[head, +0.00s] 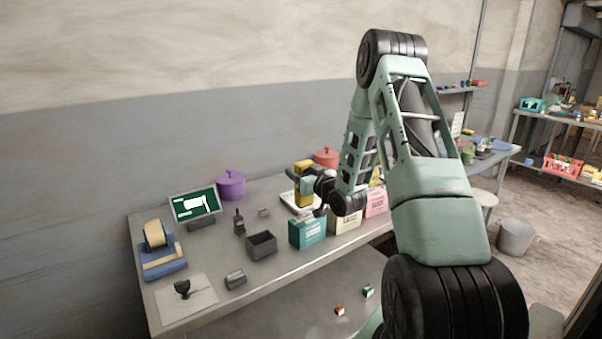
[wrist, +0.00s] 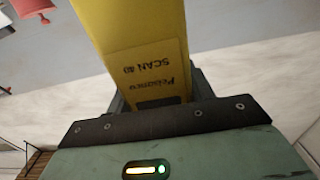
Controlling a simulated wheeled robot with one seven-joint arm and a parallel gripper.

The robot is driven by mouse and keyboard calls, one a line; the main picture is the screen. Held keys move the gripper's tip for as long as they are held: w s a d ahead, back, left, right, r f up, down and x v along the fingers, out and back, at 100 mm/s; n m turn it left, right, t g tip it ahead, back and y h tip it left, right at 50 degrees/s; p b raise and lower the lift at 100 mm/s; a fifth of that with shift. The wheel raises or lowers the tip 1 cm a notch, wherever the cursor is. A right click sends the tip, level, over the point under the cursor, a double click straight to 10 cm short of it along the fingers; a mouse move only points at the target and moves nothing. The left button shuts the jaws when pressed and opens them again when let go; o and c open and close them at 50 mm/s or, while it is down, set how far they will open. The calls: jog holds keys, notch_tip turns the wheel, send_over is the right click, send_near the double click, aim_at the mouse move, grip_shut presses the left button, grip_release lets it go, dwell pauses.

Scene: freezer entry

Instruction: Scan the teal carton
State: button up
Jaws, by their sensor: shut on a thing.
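The teal carton (head: 307,232) stands upright near the front edge of the table, left of a cream carton. My gripper (head: 301,181) is behind and above the teal carton, apart from it. It is shut on a yellow scanner (head: 304,170). In the wrist view the yellow scanner (wrist: 135,25) rises between the jaws, and its label shows the word SCAN upside down. My gripper (wrist: 155,100) covers its lower end. The face of the scanner turned away from the wrist camera is hidden.
A cream carton (head: 344,219) and a pink carton (head: 375,203) stand right of the teal carton. A dark open box (head: 261,244) is to its left. A screen (head: 195,205), a purple pot (head: 230,184) and a tape dispenser (head: 160,255) are farther left.

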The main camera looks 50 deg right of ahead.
dwell(0.5)
notch_tip(320, 180, up, 9)
jog(key=p, duration=0.4)
dwell(0.4)
jog(key=shift+s, duration=0.1)
dwell(1.3)
